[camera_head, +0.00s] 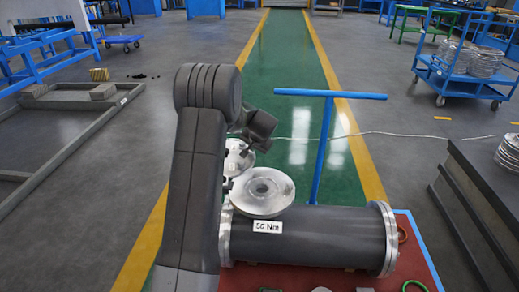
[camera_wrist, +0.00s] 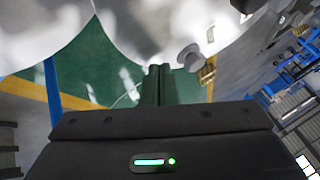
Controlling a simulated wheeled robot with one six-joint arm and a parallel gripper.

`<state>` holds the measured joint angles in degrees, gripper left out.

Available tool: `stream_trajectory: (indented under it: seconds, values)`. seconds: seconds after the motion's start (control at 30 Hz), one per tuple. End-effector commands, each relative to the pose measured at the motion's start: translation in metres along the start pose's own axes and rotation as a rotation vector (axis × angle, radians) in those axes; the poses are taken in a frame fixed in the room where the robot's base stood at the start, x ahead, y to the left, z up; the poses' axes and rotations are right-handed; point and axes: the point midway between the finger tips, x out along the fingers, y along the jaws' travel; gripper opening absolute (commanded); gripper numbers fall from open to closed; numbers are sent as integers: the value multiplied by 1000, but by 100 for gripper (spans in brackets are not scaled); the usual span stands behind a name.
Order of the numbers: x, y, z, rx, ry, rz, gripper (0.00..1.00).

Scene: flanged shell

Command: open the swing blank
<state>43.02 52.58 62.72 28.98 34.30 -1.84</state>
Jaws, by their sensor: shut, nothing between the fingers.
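A dark grey shell (camera_head: 310,237) lies on its side with pale metal flanges, the right one (camera_head: 385,238) in plain sight. A round silver disc (camera_head: 262,190) with a central boss is above the shell's left part. A second silver disc (camera_head: 238,158) shows behind it, partly hidden by my arm. I cannot tell for sure which is the swing blank. In the wrist view, large pale metal surfaces (camera_wrist: 190,22) fill the top, close beyond my gripper. My gripper (camera_wrist: 158,72) is shut and empty; I cannot tell whether it touches them. My arm hides part of the shell's left end in the head view.
The shell rests on a red-topped stand (camera_head: 412,262). A blue T-shaped post (camera_head: 322,140) rises behind it. A dark table (camera_head: 485,190) stands at the right, a grey frame (camera_head: 70,105) at the left. The green aisle (camera_head: 290,60) behind is clear.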

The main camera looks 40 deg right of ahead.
Motion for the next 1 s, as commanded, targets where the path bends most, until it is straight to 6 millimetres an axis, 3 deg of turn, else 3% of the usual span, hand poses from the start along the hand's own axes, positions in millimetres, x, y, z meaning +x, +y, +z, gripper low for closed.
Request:
stream_trajectory:
  seconds: [0.5,0.8,1.0]
  values:
    - [5,-8,0,-8,-5,-5,0]
    - [22,-44,6,-175,-95,-95,0]
    - [23,-52,8,-214,-114,-115,0]
